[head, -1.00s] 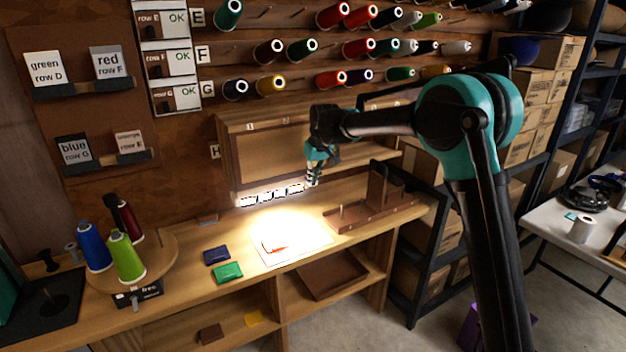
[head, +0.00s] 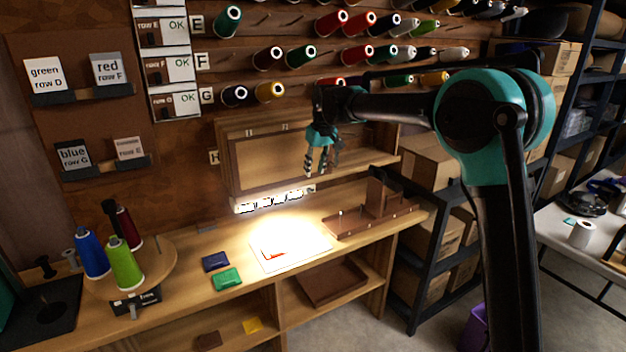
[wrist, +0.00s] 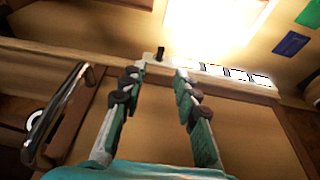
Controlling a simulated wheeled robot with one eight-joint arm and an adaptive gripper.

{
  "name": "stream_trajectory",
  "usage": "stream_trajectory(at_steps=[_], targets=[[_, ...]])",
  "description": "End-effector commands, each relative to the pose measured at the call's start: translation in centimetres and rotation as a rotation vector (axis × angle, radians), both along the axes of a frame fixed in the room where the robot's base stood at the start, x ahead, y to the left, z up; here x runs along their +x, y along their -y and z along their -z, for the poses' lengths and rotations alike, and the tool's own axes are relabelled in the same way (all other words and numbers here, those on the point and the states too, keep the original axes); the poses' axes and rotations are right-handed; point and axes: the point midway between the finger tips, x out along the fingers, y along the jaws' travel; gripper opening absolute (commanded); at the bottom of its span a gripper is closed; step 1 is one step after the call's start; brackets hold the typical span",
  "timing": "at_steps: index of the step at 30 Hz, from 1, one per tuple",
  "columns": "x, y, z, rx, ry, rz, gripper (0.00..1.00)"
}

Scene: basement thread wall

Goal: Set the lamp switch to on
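The lamp is a long white strip (head: 272,201) under the wall cabinet, with several labels along its front. A bright pool of light lies on the bench below it. A small dark knob, likely the switch (wrist: 160,53), stands at the strip's end in the wrist view; its on or off position is too small to read. My gripper (head: 320,174) hangs in front of the cabinet, above the strip's right end. In the wrist view its fingers (wrist: 155,76) are apart with nothing between them, and the knob shows beyond the gap, apart from the tips.
The wooden cabinet (head: 270,155) is just behind my gripper, and a curved metal handle (wrist: 62,115) shows at left in the wrist view. A brown wooden rack (head: 372,215) stands on the bench to the right. A lit white sheet (head: 290,250) lies below.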

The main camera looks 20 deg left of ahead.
Motion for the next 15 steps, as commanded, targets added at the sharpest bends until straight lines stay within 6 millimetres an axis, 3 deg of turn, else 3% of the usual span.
stream_trajectory(at_steps=[6, 15], targets=[[-0.6, 0.7, -3.1, 0.0, 0.0, 0.0, 0.31], [-0.8, 0.9, -4.0, 0.0, 0.0, 0.0, 0.31]])
